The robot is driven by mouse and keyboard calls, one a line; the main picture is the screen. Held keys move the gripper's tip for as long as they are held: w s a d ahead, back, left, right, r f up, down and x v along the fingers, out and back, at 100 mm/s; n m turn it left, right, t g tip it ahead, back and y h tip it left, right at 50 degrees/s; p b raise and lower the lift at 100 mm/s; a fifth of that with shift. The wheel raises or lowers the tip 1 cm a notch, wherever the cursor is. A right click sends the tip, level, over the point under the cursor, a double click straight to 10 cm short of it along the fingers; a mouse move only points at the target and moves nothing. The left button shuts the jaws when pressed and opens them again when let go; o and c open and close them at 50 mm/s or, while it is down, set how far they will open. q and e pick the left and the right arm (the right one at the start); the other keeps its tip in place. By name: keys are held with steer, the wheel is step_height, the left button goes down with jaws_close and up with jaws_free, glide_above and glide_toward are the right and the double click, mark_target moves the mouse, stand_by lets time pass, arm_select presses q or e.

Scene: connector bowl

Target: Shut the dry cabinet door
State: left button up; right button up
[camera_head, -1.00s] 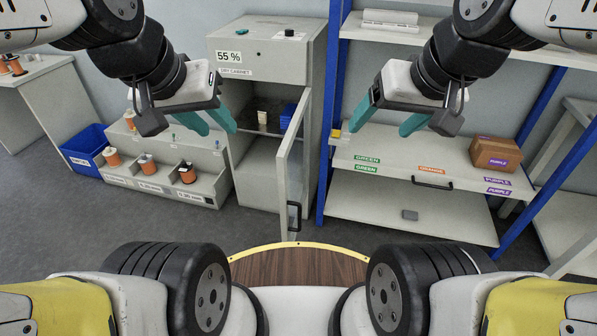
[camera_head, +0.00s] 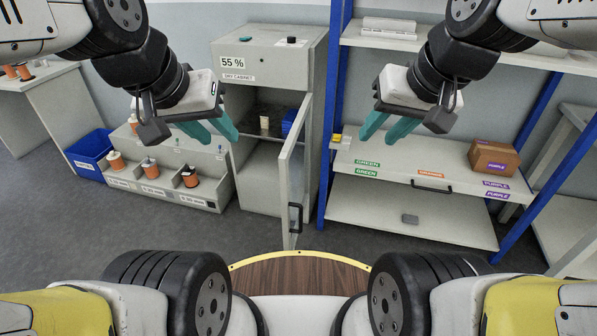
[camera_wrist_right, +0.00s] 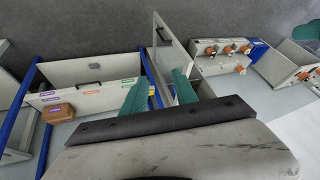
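The dry cabinet (camera_head: 265,62) stands at the back centre in the head view, with a "55 %" display on its upper front. Its door (camera_head: 293,180) stands wide open, hinged on the right and swung out toward me, with a dark handle (camera_head: 295,217) low near its free edge. The door also shows in the right wrist view (camera_wrist_right: 172,52). My left gripper (camera_head: 218,140) is open and empty, in front of the cabinet's left side. My right gripper (camera_head: 382,138) is open and empty, right of the door and apart from it.
Inside the cabinet are a blue bin (camera_head: 291,123) and a small pale item (camera_head: 264,122). A blue-post shelf rack (camera_head: 420,170) with a brown box (camera_head: 493,157) stands right. A spool rack (camera_head: 165,180) and a blue bin (camera_head: 90,155) stand left. Floor before the cabinet is clear.

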steer(key=shift+m+g+y, duration=0.4)
steer(key=shift+m+g, duration=0.4)
steer(key=shift+g, duration=0.1)
steer(key=w, duration=0.1)
steer(key=w+f, duration=0.1)
steer(key=w+a+f, duration=0.1)
steer(key=shift+w, duration=0.25)
jaws_close()
steer(key=w+a+f+m+g+y, duration=0.2)
steer(key=w+f+m+g+y, duration=0.45)
steer(key=w+f, duration=0.85)
steer(key=m+t+y, duration=0.7)
steer(key=m+y, duration=0.1)
steer(key=m, duration=0.5)
glide_toward(288, 198)
steer(key=shift+n, duration=0.25)
steer(key=x, duration=0.6)
steer(key=shift+a+r, duration=0.15)
steer(key=shift+a, duration=0.25)
